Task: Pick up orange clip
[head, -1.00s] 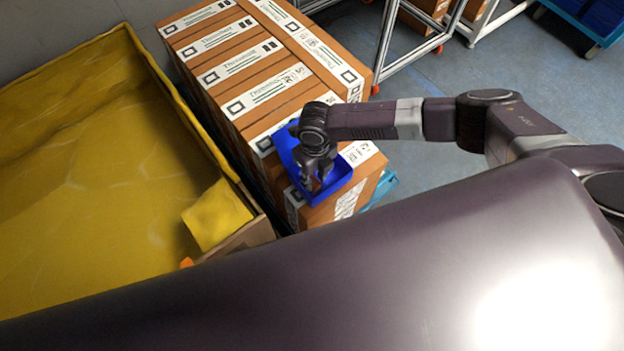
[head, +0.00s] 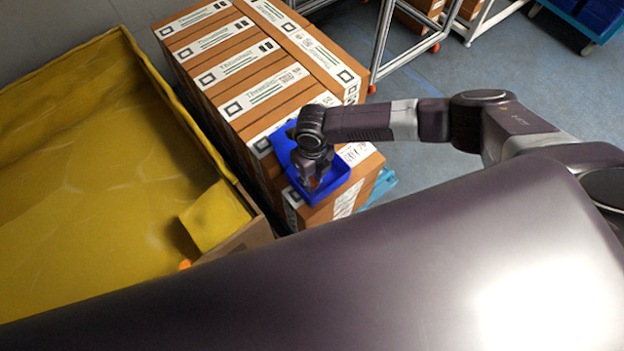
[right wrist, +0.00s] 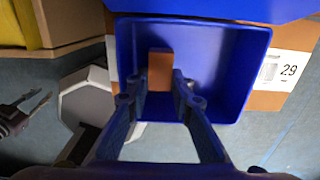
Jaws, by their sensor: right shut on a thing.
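The orange clip (right wrist: 160,70) shows as a small orange-brown block inside a blue bin (right wrist: 232,80) in the right wrist view. My right gripper (right wrist: 161,84) reaches down into the bin, its two fingertips shut on the clip's sides. In the head view my right gripper (head: 311,183) is over the blue bin (head: 337,190), and the clip cannot be made out clearly there. My left gripper (right wrist: 38,100) shows at the left edge of the right wrist view, its fingers apart and empty.
The blue bin sits on stacked cardboard boxes (head: 250,65). A large yellow-lined container (head: 90,180) stands to the left, with a small orange thing (head: 185,264) near its edge. Metal-framed racks (head: 380,45) stand behind. Grey-blue floor is open to the right.

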